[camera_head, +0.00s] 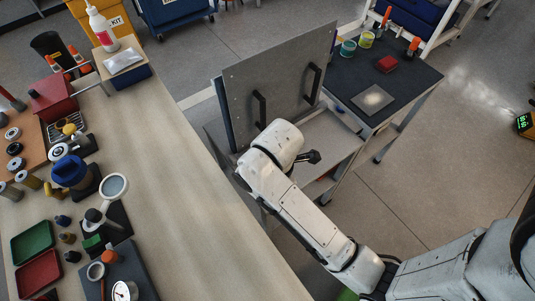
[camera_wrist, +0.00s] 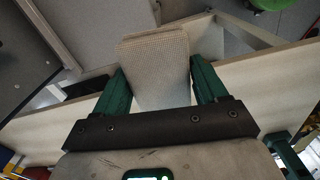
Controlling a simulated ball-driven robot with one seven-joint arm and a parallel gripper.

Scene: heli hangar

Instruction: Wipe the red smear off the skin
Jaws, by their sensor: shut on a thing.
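My gripper (camera_wrist: 160,72) shows in the wrist view with its two green fingers shut on a beige, woven-looking pad (camera_wrist: 157,50). The pad sticks out beyond the fingertips, over a pale board edge. In the head view my white arm reaches to the upright panel and its wrist hides the fingers and pad. A grey metal panel (camera_head: 285,65) with two black handles stands upright there, and it may be the skin. I see no red smear on its visible face; its other face is hidden. I cannot tell whether the pad touches anything.
A long pale bench (camera_head: 185,200) at left carries jars, a magnifier, a green tray (camera_head: 33,242) and a red tray (camera_head: 40,273). Open floor lies at right.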

